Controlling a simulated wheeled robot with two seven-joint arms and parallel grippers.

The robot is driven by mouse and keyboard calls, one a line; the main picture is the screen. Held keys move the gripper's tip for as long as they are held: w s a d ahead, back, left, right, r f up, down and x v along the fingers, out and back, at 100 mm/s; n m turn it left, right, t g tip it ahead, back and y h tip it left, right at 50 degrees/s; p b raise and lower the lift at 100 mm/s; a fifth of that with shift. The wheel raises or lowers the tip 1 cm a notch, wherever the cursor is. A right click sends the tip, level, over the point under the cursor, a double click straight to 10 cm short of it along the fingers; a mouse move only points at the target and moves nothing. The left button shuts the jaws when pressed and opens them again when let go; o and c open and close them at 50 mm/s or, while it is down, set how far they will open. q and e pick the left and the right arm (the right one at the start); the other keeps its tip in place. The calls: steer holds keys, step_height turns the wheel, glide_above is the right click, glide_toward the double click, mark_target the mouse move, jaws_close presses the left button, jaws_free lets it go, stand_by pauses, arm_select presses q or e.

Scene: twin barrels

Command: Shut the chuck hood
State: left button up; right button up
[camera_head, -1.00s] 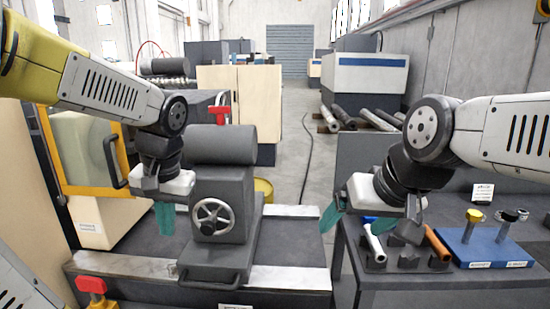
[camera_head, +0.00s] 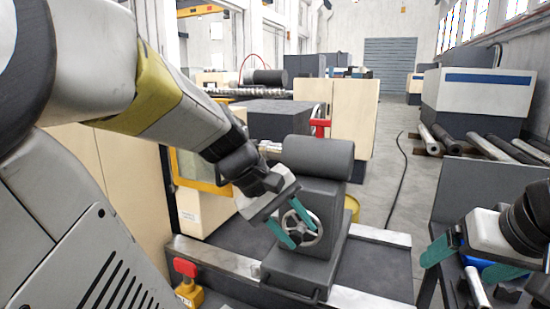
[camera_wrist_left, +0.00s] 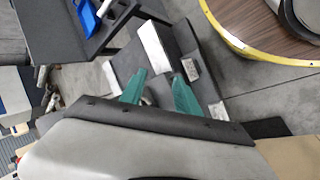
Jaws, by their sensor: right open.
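In the left wrist view the fingers (camera_wrist_left: 160,92) are also apart, with nothing clearly held. My right gripper (camera_head: 456,268) is open above the bench at the right, partly cut off by the picture edge.
A red-topped yellow device (camera_head: 187,283) is at the front left. A tool bench with a white-handled tool (camera_head: 476,288) is at the lower right. A cable crosses the floor behind.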

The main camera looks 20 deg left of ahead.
arm_select(q)
steer(key=w+a+r+n+t+h, duration=0.35)
steer(key=w+a+n+t, duration=0.35)
steer(key=w+a+n, duration=0.65)
steer(key=s+a+r+n+t+y, duration=0.15)
steer(key=a+n+t+y, duration=0.35)
steer(key=a+n, duration=1)
steer(key=w+m, duration=0.1)
steer(key=w, duration=0.1)
steer(key=w+a+m+t, duration=0.1)
steer(key=w, duration=0.2)
steer(key=w+a+m, duration=0.1)
steer(key=w+m, duration=0.1)
steer(key=shift+w+r+h, duration=0.1)
steer(key=shift+w+h, duration=0.25)
steer(key=shift+w, duration=0.05)
jaws_close()
